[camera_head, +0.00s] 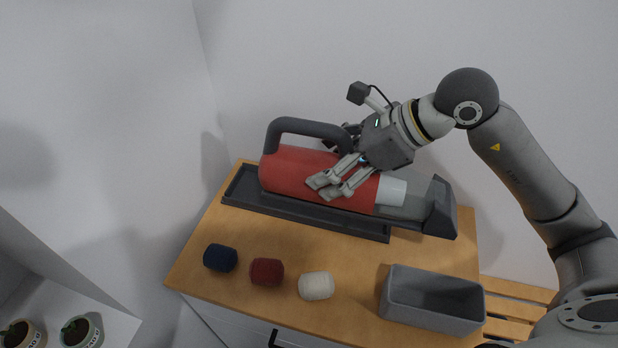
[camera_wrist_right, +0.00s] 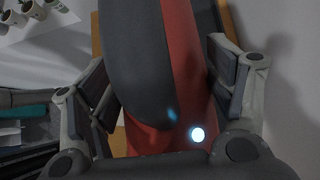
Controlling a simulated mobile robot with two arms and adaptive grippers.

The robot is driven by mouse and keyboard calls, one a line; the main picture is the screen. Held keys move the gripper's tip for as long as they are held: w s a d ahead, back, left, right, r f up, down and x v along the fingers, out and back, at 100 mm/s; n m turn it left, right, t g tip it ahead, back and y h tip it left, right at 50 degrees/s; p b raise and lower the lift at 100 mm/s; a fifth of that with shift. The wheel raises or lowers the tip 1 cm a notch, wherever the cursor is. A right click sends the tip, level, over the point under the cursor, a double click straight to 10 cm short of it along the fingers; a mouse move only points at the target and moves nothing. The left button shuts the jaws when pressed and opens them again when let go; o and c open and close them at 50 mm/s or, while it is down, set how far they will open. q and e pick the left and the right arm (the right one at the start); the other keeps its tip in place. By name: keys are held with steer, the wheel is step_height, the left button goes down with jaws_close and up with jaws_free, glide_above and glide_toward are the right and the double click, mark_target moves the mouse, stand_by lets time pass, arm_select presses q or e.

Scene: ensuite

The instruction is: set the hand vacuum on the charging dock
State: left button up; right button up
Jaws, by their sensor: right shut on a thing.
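The hand vacuum (camera_head: 288,169) has a red body, a dark handle loop at its left end and a grey nozzle at its right end. It lies roughly level over the charging dock (camera_head: 305,215), a long dark tray on the wooden top; I cannot tell whether it touches the dock. Its nozzle sticks out past the dock's right end. My right gripper (camera_head: 325,188) is shut on the vacuum's body from above. In the right wrist view the vacuum (camera_wrist_right: 188,60) lies between the fingers (camera_wrist_right: 165,95). My left gripper is out of view.
In front of the dock lie a navy roll (camera_head: 220,258), a dark red roll (camera_head: 267,272) and a white roll (camera_head: 316,286). A grey open bin (camera_head: 432,322) stands at the front right. Walls rise behind and left. Potted plants (camera_head: 80,330) stand at lower left.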

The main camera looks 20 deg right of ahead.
mark_target(301, 150)
steer(key=shift+w+r, duration=0.15)
steer(key=shift+w+a+p, duration=0.2)
steer(key=shift+w+p, duration=0.1)
steer(key=w+a+f+p, duration=0.1)
steer(key=w, duration=0.1)
steer(key=w+a+f, duration=0.1)
steer(key=w, duration=0.1)
steer(key=w+f+p, duration=0.1)
steer(key=w, duration=0.1)
steer(key=shift+w+a+p, duration=0.3)
steer(key=shift+a, duration=0.1)
steer(key=w+f+p, duration=0.1)
steer(key=f, duration=0.2)
steer(key=w+a+f+p, duration=0.1)
steer(key=w+f, duration=0.1)
steer(key=f, duration=0.1)
steer(key=w+a+f+p, duration=0.1)
steer(key=w+f, duration=0.1)
steer(key=f, duration=0.1)
steer(key=shift+w+f, duration=0.1)
steer(key=shift+w, duration=0.15)
steer(key=shift+f, duration=0.25)
steer(key=o, duration=1.9)
steer(key=shift+s+f, duration=0.1)
steer(key=shift+f, duration=0.05)
